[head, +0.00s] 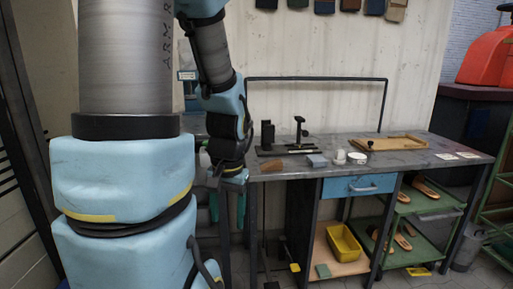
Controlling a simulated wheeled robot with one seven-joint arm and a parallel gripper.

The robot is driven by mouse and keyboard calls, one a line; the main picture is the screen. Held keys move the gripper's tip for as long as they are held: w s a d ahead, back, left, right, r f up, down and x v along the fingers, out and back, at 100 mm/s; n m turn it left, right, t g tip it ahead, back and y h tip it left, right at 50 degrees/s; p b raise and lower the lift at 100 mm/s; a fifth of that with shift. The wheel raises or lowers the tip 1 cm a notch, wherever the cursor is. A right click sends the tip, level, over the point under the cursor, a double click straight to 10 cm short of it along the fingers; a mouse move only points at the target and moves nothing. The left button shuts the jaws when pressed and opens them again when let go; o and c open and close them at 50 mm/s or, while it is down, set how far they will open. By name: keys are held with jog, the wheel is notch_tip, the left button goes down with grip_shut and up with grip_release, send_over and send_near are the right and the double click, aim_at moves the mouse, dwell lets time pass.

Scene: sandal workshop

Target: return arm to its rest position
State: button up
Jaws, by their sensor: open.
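My arm is light blue and grey and fills the left side of the head view, with its forearm coming down from the top. My gripper (228,204) hangs pointing down at the left end of the workbench (420,155). Its fingers look apart with nothing seen between them, though they are small and dark here. It is in front of the bench's left edge in the picture; how far from it I cannot tell.
On the bench are a black fixture (285,146), a grey-blue block (317,160), small white round containers (357,158) and a wooden tray (392,144). Below are a blue drawer (358,186), a yellow bin (343,243) and a green rack (420,202) with sandals.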

notch_tip(320, 180, up, 14)
jog(key=n+p, duration=0.2)
jog(key=p, duration=1.1)
jog(key=shift+t+h, duration=0.4)
